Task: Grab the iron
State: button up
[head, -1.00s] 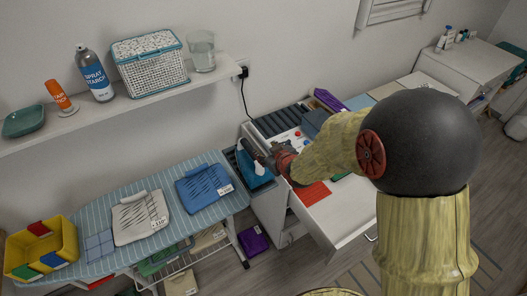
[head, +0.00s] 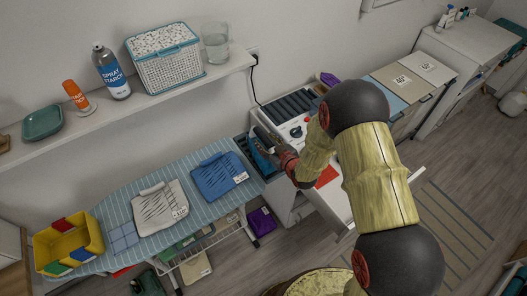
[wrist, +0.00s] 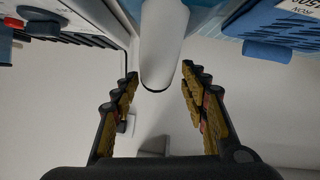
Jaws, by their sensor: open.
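The blue iron (head: 261,158) stands at the right end of the striped ironing board, beside the white drawer unit, partly hidden by my gripper. My gripper (head: 266,140) is right at the iron's upper part in the head view. In the wrist view my gripper (wrist: 160,75) is open, its two fingers spread with clear space between the tips. A white rounded piece with a dark lower rim (wrist: 163,45), seemingly part of the iron, reaches down between the fingertips. I cannot tell whether either finger touches it.
A blue folded garment (head: 218,176) and a pale one (head: 160,207) lie on the ironing board (head: 198,208). A yellow bin (head: 66,247) stands at its left end. The wall shelf (head: 120,108) holds a basket (head: 166,58) and spray can (head: 112,72). The drawer unit with a control panel is close right.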

aim_at(264, 137)
jog(key=shift+x, duration=1.6)
jog(key=shift+d, duration=0.1)
jog(key=shift+c, duration=1.2)
grip_shut()
jog(key=shift+w+r, duration=0.2)
